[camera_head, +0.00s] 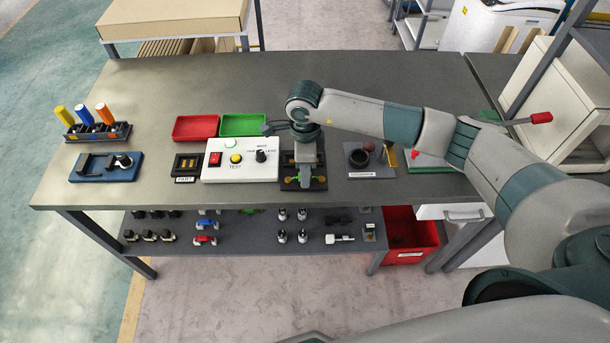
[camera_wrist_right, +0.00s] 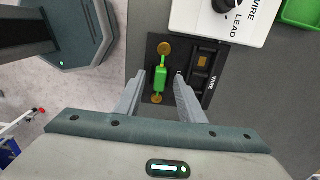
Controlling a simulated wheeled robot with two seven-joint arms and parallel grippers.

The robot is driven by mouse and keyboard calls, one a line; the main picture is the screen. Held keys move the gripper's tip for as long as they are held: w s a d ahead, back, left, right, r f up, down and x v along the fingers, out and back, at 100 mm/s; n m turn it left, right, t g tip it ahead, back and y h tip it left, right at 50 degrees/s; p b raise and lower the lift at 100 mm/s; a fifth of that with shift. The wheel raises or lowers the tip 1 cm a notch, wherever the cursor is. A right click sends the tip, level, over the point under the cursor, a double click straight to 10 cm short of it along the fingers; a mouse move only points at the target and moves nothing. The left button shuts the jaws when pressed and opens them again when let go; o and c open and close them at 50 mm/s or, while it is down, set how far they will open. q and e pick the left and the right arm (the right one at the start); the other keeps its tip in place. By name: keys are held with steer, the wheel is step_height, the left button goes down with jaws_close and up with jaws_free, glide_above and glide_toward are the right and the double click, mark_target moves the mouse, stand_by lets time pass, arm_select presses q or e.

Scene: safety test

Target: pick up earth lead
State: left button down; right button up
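The earth lead (camera_wrist_right: 160,79) appears as a small green clip-like piece on a black fixture (camera_wrist_right: 153,50), between two round brass contacts. In the head view the fixture (camera_head: 291,186) is at the front edge of the bench, mostly under my right gripper (camera_head: 305,172). In the right wrist view my right gripper (camera_wrist_right: 161,84) is open, with one finger on each side of the green piece. I see no clear contact with it; the height gap is hard to judge. My left gripper is not in view.
A white test box (camera_head: 240,172) with a red switch stands just left of the fixture. Red (camera_head: 195,128) and green (camera_head: 243,125) trays lie behind it. A grey holder (camera_head: 370,172) stands to the right. The back of the bench (camera_head: 230,85) is clear.

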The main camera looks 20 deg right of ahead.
steer(key=shift+c, duration=0.6)
jaws_close()
